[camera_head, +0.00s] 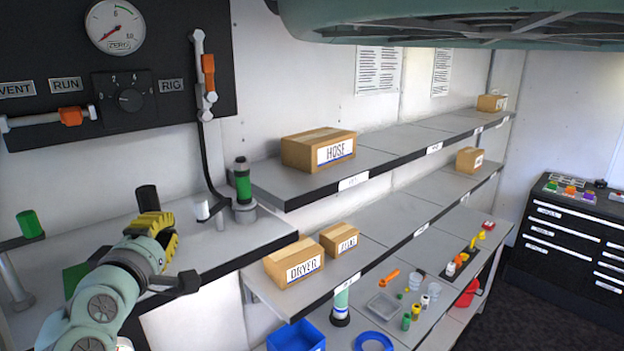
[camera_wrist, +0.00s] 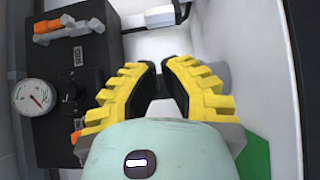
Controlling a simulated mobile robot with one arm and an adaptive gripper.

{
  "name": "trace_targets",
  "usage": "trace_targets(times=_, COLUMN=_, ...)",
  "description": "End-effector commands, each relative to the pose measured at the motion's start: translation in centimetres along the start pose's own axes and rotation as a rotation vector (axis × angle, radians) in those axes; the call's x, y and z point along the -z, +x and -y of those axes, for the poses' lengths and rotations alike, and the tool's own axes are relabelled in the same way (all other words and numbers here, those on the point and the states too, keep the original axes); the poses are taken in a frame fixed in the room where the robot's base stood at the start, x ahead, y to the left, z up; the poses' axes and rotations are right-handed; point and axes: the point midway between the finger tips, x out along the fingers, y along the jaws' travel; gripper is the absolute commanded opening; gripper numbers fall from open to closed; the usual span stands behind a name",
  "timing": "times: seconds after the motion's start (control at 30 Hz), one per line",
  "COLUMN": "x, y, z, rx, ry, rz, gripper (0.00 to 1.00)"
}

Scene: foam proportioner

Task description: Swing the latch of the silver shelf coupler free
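A green cylinder (camera_head: 243,182) with a dark top stands upright in a round grey base (camera_head: 245,214) at the right end of the left counter. This grey fitting may be the silver shelf coupler; I cannot make out its latch. A small white-topped piece (camera_head: 202,211) stands just left of it. My gripper (camera_head: 158,226) has yellow fingers and is above the counter, left of the fitting and apart from it. In the wrist view the fingers (camera_wrist: 163,72) stand apart, with a gap between their black pads and nothing clearly held. A grey rounded shape (camera_wrist: 217,72) is partly hidden behind the right finger.
A black wall panel (camera_head: 110,100) carries a gauge, a dial and orange-gripped levers. A black cylinder (camera_head: 148,197) rises behind my gripper. Shelves on the right hold boxes, including the HOSE box (camera_head: 319,149) and DRYER box (camera_head: 294,262). A green cylinder (camera_head: 29,224) stands far left.

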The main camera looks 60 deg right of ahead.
Motion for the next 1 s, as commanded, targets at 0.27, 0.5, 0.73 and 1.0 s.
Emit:
trace_targets(times=0.27, x=-0.2, y=2.7, z=0.5, rx=-0.007, ry=0.001, rz=0.006, gripper=0.0)
trace_targets(times=0.5, x=-0.3, y=4.7, z=0.6, rx=-0.004, ry=-0.004, rz=0.005, gripper=0.0)
trace_targets(times=0.73, x=-0.4, y=6.6, z=-0.3, rx=0.001, ry=-0.006, rz=0.008, gripper=0.0)
trace_targets(times=1.0, x=-0.2, y=8.3, z=-0.1, rx=0.003, ry=-0.004, rz=0.004, gripper=0.0)
